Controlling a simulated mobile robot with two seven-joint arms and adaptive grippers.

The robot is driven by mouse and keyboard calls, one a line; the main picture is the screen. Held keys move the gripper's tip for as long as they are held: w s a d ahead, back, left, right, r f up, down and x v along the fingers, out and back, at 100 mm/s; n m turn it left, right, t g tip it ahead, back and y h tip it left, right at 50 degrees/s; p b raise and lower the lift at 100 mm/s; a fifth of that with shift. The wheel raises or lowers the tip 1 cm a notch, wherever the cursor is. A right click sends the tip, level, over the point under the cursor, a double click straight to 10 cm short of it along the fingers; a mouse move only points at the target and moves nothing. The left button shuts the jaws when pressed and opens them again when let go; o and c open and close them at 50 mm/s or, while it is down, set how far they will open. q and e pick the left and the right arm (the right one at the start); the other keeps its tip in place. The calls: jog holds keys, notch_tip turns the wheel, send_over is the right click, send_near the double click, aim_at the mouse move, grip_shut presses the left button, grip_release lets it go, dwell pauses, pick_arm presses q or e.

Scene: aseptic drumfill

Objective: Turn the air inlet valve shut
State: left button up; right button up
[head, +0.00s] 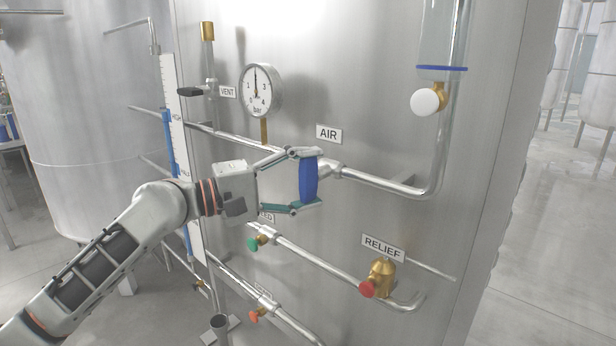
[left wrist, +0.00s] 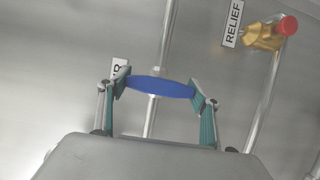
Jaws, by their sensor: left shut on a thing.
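The air inlet valve has a blue handle (head: 308,181) on the pipe just below the AIR label (head: 328,134). The handle stands upright in the head view, across the pipe run. My left gripper (head: 305,180) is shut on the handle, with one finger at its upper end and one at its lower end. In the left wrist view the blue handle (left wrist: 160,87) spans between the two fingertips (left wrist: 161,88). The valve body behind the handle is mostly hidden. My right gripper is not in view.
A pressure gauge (head: 261,90) and a VENT valve with a black handle (head: 190,92) are above left. Below are a green knob (head: 253,244), an orange knob (head: 254,317) and the brass RELIEF valve (head: 381,278) with a red knob. A white knob (head: 425,102) is upper right.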

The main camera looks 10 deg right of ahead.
pick_arm(q)
jog(key=shift+f, duration=0.1)
dwell(0.3)
jog(key=o, duration=1.1)
jog(key=shift+o, duration=0.2)
jog(key=v, duration=1.2)
